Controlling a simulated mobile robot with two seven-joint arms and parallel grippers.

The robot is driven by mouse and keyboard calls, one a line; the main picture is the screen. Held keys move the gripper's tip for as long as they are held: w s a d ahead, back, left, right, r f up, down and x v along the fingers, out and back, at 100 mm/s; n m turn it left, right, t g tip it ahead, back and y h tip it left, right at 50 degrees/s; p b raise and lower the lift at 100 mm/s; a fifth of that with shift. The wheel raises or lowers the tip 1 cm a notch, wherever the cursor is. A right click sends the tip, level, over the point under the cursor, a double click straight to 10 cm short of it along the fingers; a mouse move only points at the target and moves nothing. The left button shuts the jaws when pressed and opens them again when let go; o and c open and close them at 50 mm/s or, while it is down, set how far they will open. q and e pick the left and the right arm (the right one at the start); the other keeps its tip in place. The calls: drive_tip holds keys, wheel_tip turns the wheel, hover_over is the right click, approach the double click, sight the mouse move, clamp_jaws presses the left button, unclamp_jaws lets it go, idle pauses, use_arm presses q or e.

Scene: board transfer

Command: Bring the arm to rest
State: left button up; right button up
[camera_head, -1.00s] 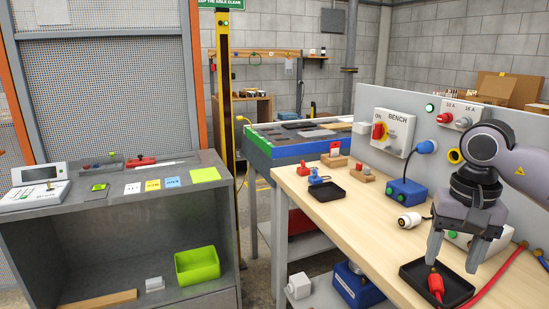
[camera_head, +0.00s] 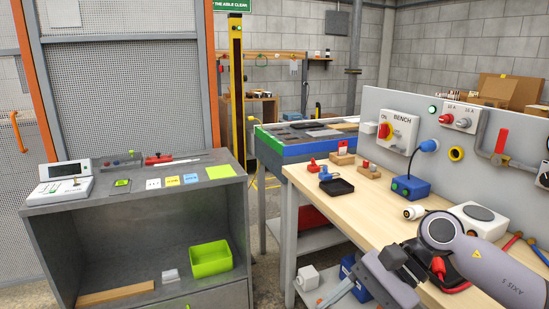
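My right arm comes in from the right, low over the near part of the wooden bench (camera_head: 345,207). Its gripper (camera_head: 345,288) is turned down and to the left, beyond the bench's front edge, near the bottom of the picture. I cannot tell how far its fingers are apart, and I see nothing clearly held in it. A red connector (camera_head: 438,267) lies in a black tray (camera_head: 458,287) on the bench, partly hidden by the arm. My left gripper is not in view.
A blue box (camera_head: 410,188) and a white plug (camera_head: 413,212) stand on the bench behind the arm. An upright grey panel (camera_head: 480,180) with switches runs along its back. A grey shelf unit (camera_head: 120,195) with a green bin (camera_head: 210,260) stands at left, with floor between.

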drive_tip(key=s+a+r+m+t+y+p, duration=0.15)
drive_tip(key=a+r+m+y, duration=0.25)
drive_tip(key=a+m+y, duration=0.55)
drive_tip(key=w+d+f+m+t+h+p, duration=0.1)
drive_tip(key=d+f+m+t+h, duration=0.35)
drive_tip(key=m+t, duration=0.85)
drive_tip(key=w+d+f+m+t+h+p, duration=0.15)
drive_tip(key=d+f+m+t+h, duration=0.35)
drive_tip(key=m, duration=1.7)
drive_tip(key=s+d+f+m+g+h, duration=0.3)
drive_tip(key=s+d+f+m, duration=0.1)
drive_tip(key=s+f+m, duration=0.3)
drive_tip(key=s+d+f+m+g+h, duration=0.3)
drive_tip(key=s+d+f+m+h, duration=0.1)
drive_tip(key=s+f+m, duration=0.3)
wheel_tip(320, 180, down, 4)
drive_tip(key=shift+s+d+r+m+p, duration=0.25)
drive_tip(key=shift+d+m, duration=0.5)
drive_tip(key=shift+m, duration=0.5)
drive_tip(key=shift+w+g, duration=0.15)
drive_tip(key=shift+g, duration=0.1)
drive_tip(key=c, duration=0.3)
